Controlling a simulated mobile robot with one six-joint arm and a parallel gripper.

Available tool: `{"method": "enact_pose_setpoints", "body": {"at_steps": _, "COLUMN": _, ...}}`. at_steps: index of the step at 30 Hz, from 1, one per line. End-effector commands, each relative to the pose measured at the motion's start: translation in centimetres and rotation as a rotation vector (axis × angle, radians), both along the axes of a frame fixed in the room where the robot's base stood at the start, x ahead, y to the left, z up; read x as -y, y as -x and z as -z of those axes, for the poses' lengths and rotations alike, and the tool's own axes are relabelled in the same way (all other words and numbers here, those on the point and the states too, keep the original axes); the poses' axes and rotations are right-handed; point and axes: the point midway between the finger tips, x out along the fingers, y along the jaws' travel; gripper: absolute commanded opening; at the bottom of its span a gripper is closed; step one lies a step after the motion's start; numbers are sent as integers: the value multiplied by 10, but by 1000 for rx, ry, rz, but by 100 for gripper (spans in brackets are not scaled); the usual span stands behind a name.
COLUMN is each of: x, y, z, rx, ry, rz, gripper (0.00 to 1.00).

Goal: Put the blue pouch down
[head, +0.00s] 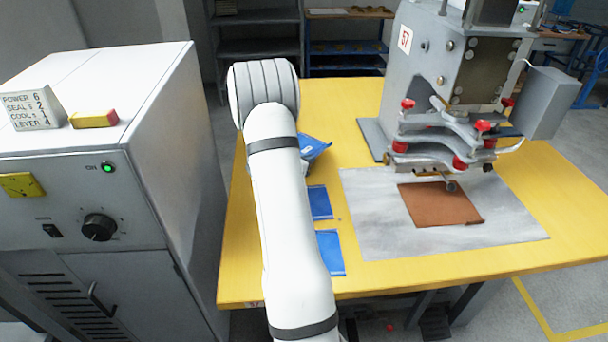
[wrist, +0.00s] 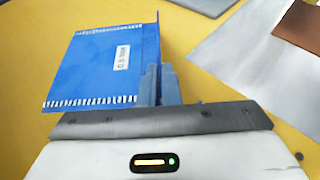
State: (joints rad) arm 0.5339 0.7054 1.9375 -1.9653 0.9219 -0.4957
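The blue pouch (wrist: 92,68) has white stitch-like marks along two edges and a small white label. In the wrist view its right edge is between the fingers of my gripper (wrist: 160,84), which look closed on it. In the head view part of this pouch (head: 315,147) shows just right of my arm, over the yellow table (head: 350,110), and it looks tilted. Whether the pouch touches the table is unclear.
Two more blue pouches (head: 320,202) (head: 330,253) lie on the table right of my arm. A grey sheet (head: 375,225) with a brown pad (head: 435,204) lies under the press (head: 450,70). A grey cabinet (head: 165,130) stands at left.

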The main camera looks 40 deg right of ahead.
Motion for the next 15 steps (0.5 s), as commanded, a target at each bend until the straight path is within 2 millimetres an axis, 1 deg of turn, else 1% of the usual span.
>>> {"method": "enact_pose_setpoints", "body": {"at_steps": 1, "x": 2, "y": 2, "z": 11, "rx": -4, "ry": -1, "rz": 4, "gripper": 0}}
{"method": "enact_pose_setpoints", "body": {"at_steps": 3, "x": 5, "y": 5, "z": 21, "rx": -2, "ry": -1, "rz": 9, "gripper": 0}}
{"method": "enact_pose_setpoints", "body": {"at_steps": 8, "x": 9, "y": 9, "z": 32, "rx": 1, "ry": 2, "rz": 20, "gripper": 0}}
{"method": "enact_pose_setpoints", "body": {"at_steps": 15, "x": 11, "y": 11, "z": 63, "rx": -1, "ry": 0, "rz": 25, "gripper": 0}}
